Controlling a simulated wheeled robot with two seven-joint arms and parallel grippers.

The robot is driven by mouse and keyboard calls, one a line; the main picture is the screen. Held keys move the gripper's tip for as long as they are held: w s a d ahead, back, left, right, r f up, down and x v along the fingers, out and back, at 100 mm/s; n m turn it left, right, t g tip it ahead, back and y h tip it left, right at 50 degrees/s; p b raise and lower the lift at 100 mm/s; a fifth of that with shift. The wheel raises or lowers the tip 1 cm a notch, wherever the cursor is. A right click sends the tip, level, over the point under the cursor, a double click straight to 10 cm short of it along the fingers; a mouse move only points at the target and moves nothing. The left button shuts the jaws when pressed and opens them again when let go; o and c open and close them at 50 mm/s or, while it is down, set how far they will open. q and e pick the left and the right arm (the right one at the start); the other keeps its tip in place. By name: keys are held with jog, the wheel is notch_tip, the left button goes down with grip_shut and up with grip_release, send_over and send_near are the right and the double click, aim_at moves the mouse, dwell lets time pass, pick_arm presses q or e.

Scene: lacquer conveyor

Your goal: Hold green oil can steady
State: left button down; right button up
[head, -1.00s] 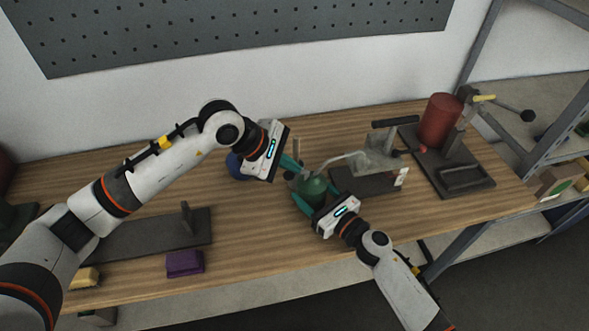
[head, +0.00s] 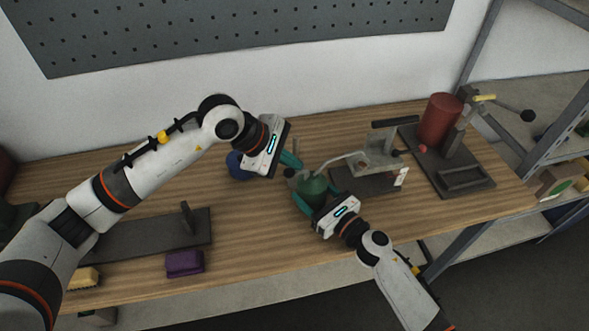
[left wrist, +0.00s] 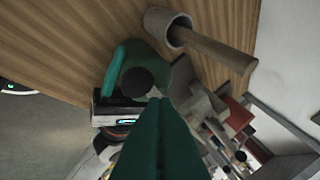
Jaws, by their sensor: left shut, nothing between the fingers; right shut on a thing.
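The green oil can (head: 314,187) stands on the wooden bench, its thin pale spout reaching up and right. My right gripper (head: 303,203) is shut on the can from the front; its housing hides the can's lower front. In the left wrist view the can (left wrist: 150,62) shows from above with a dark round top, and a teal finger of my right gripper lies along its side. My left gripper (head: 292,159) is shut and empty just behind and above the can. Its closed teal fingers (left wrist: 158,108) fill the lower middle of the left wrist view, their tips near the dark top.
A grey cup with a wooden handle (left wrist: 178,32) stands close to the can. A blue round thing (head: 238,166) is partly hidden behind my left gripper. A grey device (head: 377,156) and a red cylinder (head: 439,119) stand right. A purple block (head: 184,263) lies front left.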

pick_arm(q)
jog(key=shift+r, duration=0.35)
jog(key=shift+w+d+r, duration=0.1)
jog(key=shift+d+r, duration=0.1)
jog(key=shift+r, duration=1.05)
jog(key=shift+d+r, duration=0.2)
jog(key=shift+r, duration=1.05)
dwell(0.6)
jog(key=r, duration=0.3)
jog(key=shift+w+d+r, duration=0.1)
jog(key=shift+d+r, duration=0.15)
jog(key=shift+r, duration=0.1)
jog(key=shift+f, duration=0.15)
send_near(297, 173)
jog(key=shift+w+d+f, duration=0.35)
jog(key=shift+d+f, duration=0.15)
jog(key=shift+d, duration=0.2)
jog(key=shift+w+d+f, duration=0.35)
jog(key=shift+d+f, duration=0.2)
jog(key=shift+d, duration=0.2)
jog(key=shift+w+d+f, duration=0.35)
jog(key=shift+d+f, duration=0.15)
jog(key=shift+d, duration=0.2)
jog(key=shift+f, duration=0.1)
